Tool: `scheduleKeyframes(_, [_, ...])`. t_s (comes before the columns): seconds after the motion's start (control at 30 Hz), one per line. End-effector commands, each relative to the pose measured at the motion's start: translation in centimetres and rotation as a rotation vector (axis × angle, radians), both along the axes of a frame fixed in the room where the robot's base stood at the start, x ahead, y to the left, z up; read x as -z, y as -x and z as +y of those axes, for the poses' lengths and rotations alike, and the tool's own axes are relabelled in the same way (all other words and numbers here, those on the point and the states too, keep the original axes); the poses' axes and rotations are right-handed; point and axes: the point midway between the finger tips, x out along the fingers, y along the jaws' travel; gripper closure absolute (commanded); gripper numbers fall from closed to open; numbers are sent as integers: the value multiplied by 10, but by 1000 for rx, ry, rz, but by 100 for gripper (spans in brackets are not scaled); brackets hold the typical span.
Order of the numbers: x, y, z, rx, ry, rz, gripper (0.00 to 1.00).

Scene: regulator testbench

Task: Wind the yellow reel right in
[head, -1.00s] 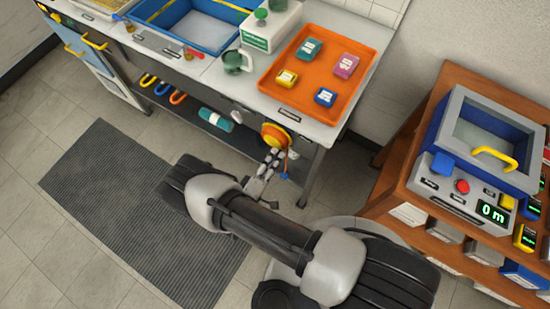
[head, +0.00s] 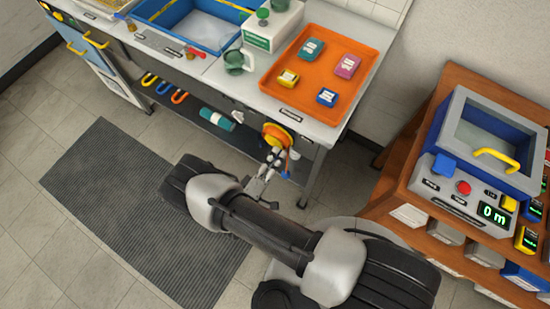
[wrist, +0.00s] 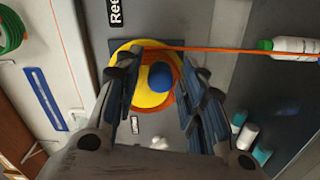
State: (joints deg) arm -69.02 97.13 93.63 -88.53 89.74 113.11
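The yellow reel (head: 271,130) is on the front of the bench below the orange tray; in the wrist view the yellow reel (wrist: 137,91) fills the middle, with an orange inner part. A round blue knob (wrist: 160,77) stands on its face. An orange cord (wrist: 235,51) runs from the reel's top to the right. My gripper (wrist: 158,72) is open, its fingers on either side of the blue knob with gaps showing; whether either touches is unclear. In the head view my gripper (head: 272,158) is right at the reel and partly covers it.
A label sits above the reel, its text partly cut off. White and teal bottles (wrist: 262,156) lie on the shelf at right in the wrist view. The orange tray (head: 275,82) with several small boxes is above. A wooden stand (head: 395,193) is at right.

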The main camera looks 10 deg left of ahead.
Motion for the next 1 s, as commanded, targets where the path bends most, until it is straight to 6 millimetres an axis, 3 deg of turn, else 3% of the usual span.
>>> scheduleKeyframes(0.43, [0,10,5,-3,1,1,59])
scheduleKeyframes(0.8, [0,79,34,-5,-1,0,59])
scheduleKeyframes(1.0, [0,104,44,-2,-1,0,59])
